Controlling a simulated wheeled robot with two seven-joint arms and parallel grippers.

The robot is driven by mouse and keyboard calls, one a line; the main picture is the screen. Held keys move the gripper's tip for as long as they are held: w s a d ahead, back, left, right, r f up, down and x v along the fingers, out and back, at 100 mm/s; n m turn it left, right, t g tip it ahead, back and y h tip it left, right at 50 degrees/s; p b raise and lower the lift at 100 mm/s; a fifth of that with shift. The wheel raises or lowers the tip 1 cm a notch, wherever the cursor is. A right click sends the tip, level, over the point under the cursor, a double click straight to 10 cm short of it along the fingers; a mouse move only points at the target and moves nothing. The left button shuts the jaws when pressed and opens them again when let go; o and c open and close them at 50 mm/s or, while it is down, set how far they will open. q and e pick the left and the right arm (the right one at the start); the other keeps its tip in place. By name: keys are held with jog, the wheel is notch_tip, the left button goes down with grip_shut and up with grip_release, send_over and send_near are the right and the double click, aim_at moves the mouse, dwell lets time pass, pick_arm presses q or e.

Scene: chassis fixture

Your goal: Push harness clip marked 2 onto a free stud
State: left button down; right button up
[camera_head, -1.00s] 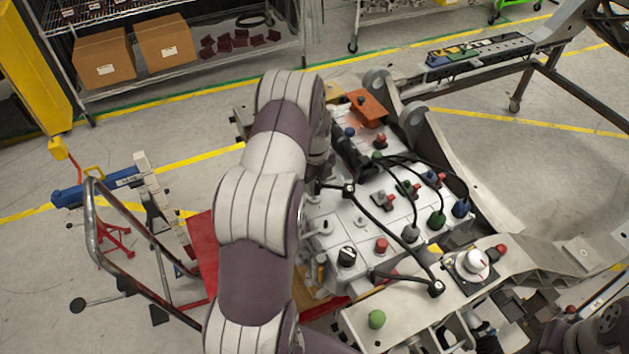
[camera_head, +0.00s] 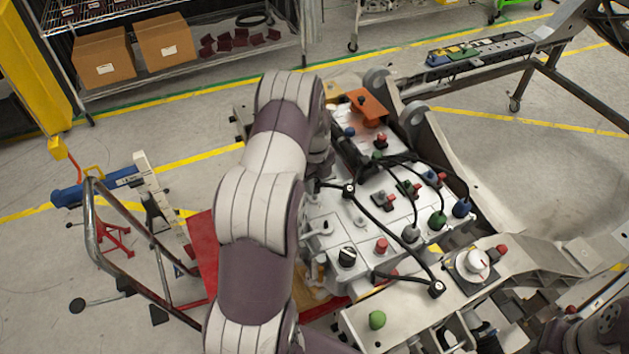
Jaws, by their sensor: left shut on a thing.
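My left gripper (camera_head: 360,162) reaches past the bend of my arm to the upper left of the white panel. It is small and dark here, and its fingers are shut on what seems to be a harness clip, mostly hidden. No clip number is readable. Black harness cables (camera_head: 428,167) run from beside the gripper to plugs in grey (camera_head: 411,233), green (camera_head: 437,221) and blue (camera_head: 461,208). Another black cable carries a dark clip (camera_head: 348,190) and ends at another (camera_head: 437,289).
A white dial (camera_head: 474,263) and a green knob (camera_head: 377,320) sit on the near chassis. A metal rail (camera_head: 110,250) stands at left.

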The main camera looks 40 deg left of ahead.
pick_arm(q)
jog(key=shift+f+b, duration=0.75)
jog(key=shift+f, duration=0.4)
jog(key=shift+s+f+b, duration=0.1)
jog(key=shift+f+b, duration=0.25)
jog(key=shift+f, duration=0.1)
jog(key=c, duration=0.8)
grip_release()
notch_tip(320, 180, up, 6)
jog(key=p, duration=0.4)
jog(key=shift+r+p, duration=0.1)
jog(key=shift+p, duration=0.2)
